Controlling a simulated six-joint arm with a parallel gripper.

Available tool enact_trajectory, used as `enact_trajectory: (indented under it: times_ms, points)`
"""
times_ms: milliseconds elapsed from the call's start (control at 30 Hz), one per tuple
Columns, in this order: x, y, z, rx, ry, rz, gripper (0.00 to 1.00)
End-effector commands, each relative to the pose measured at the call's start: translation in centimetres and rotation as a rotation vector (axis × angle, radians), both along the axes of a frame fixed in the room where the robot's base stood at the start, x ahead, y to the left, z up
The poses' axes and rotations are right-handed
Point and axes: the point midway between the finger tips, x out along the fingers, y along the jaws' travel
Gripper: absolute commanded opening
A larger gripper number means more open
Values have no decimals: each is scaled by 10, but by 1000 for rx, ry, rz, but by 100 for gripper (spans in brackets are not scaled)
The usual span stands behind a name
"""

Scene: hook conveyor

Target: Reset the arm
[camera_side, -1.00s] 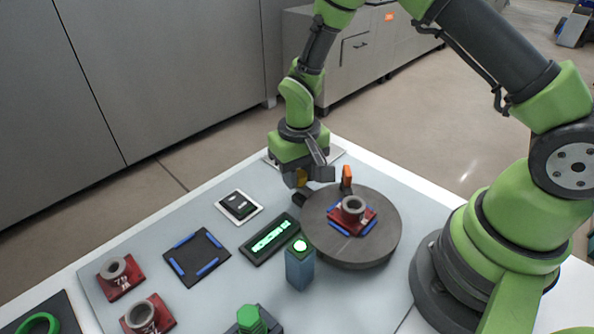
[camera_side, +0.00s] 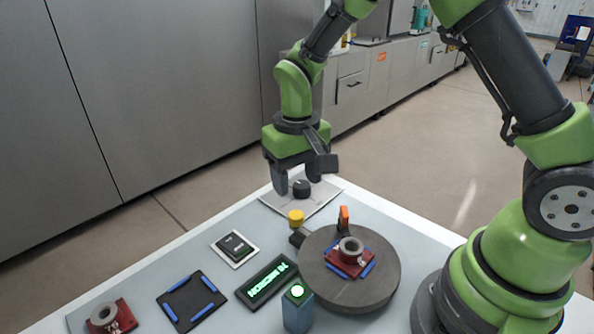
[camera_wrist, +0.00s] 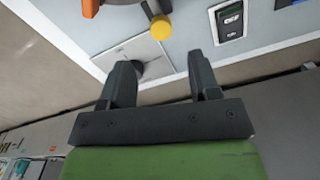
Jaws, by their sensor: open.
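My gripper (camera_side: 303,178) is open and empty, raised above the back of the table. In the wrist view its two fingers (camera_wrist: 163,84) are spread with nothing between them. Behind and below it lies a light plate (camera_side: 322,197) with a dark round knob (camera_side: 301,188). A yellow button (camera_side: 296,217) sits just in front of that plate; it also shows in the wrist view (camera_wrist: 161,28). A round grey turntable (camera_side: 325,281) carries a red block with a grey ring (camera_side: 350,252).
An orange part (camera_side: 343,217) stands at the turntable's back edge. A green-lit display (camera_side: 267,282), a blue-grey post with a lit top (camera_side: 298,314), a dark blue-edged pad (camera_side: 191,300), a small device (camera_side: 235,248) and another red block (camera_side: 110,317) occupy the table. Grey cabinets stand behind.

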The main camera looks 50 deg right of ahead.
Motion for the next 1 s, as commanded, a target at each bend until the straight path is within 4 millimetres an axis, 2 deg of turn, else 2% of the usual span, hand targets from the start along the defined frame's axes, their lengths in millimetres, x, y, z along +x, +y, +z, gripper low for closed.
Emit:
enact_trajectory:
  times_ms: [133,467,567,667,767,900,1000]
  points:
    - [0,0,11,0,0,1,56]
    - [0,0,13,0,-2,0,56]
    - [-2,-1,24,7,-24,-5,56]
    - [-10,-2,50,25,-75,-18,56]
    - [-26,-4,86,51,-152,-34,56]
    - [-58,-7,129,91,-263,-55,56]
    - [-84,-8,152,117,-344,-67,56]
